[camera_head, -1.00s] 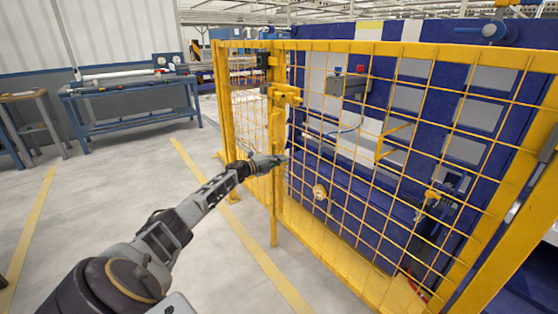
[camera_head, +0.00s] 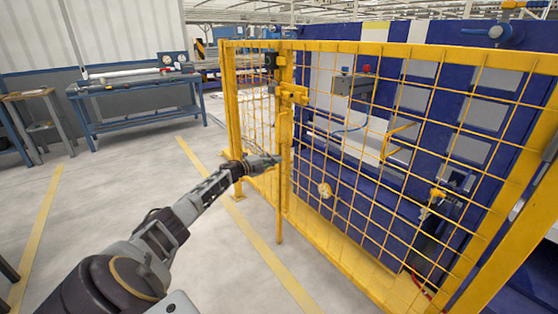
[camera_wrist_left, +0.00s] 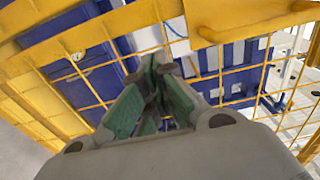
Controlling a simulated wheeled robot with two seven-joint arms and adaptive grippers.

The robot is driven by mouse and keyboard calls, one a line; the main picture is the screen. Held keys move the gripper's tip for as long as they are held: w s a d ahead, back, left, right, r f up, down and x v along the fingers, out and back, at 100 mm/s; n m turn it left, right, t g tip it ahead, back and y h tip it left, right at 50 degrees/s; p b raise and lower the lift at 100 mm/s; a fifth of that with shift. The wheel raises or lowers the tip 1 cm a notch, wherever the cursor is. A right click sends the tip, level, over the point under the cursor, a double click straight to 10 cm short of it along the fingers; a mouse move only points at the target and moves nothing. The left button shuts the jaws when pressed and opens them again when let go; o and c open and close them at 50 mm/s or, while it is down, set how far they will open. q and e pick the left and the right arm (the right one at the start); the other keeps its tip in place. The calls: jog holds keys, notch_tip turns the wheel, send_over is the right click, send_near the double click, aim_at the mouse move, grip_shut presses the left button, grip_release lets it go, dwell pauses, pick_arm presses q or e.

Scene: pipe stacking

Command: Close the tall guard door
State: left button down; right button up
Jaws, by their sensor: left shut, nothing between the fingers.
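The tall guard door (camera_head: 400,49) is a yellow frame with wire mesh. It spans the middle and right of the head view, in front of a blue machine. A yellow latch block (camera_head: 294,94) sits high on its left upright. My left gripper (camera_head: 276,160) is shut and empty, at the door's left upright below the latch. I cannot tell whether it touches. In the left wrist view its green-padded fingers (camera_wrist_left: 158,70) are together in front of yellow bars and mesh. My right gripper is not in view.
A narrower yellow mesh panel with a post (camera_head: 230,110) stands left of the door. The blue machine (camera_head: 470,110) fills the space behind the mesh. A blue workbench (camera_head: 135,90) stands at the back left.

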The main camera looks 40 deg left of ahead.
pick_arm(q)
jog(key=s+a, duration=0.4)
jog(key=a, duration=0.2)
jog(key=shift+a, duration=0.1)
dwell(0.5)
